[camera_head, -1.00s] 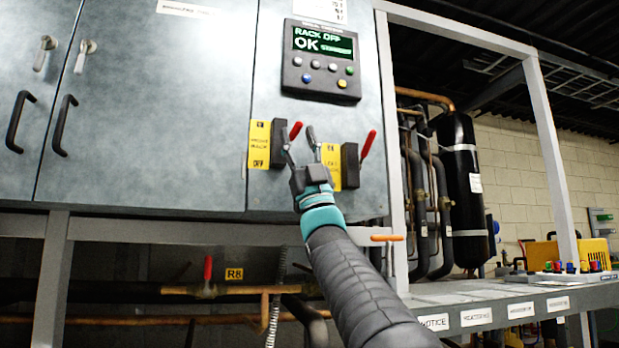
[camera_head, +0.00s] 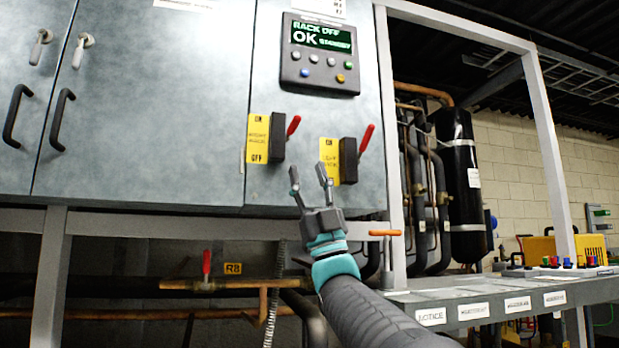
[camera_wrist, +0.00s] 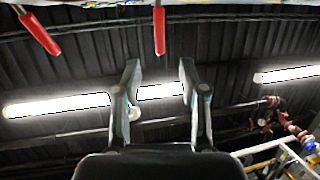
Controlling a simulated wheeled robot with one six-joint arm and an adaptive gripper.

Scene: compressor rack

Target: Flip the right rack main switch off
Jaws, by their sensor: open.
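The right switch has a black body (camera_head: 348,160), a yellow label (camera_head: 329,161) and a red lever (camera_head: 366,138) tilted up and to the right. The left switch (camera_head: 277,138) has a similar red lever (camera_head: 293,126), also pointing up and right. My gripper (camera_head: 309,174) is open and empty, below and between the two switches, with its fingers pointing up. In the wrist view, my open fingers (camera_wrist: 159,80) have nothing between them. One red lever (camera_wrist: 160,30) lies above the gap between them, and another (camera_wrist: 40,33) is at upper left.
A control panel (camera_head: 319,56) above the switches reads "RACK OFF OK" and a smaller, blurry word. A grey frame post (camera_head: 391,140) stands right of the switches. An orange-handled valve (camera_head: 385,233) is right of my wrist. A labelled bench (camera_head: 470,300) extends at right.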

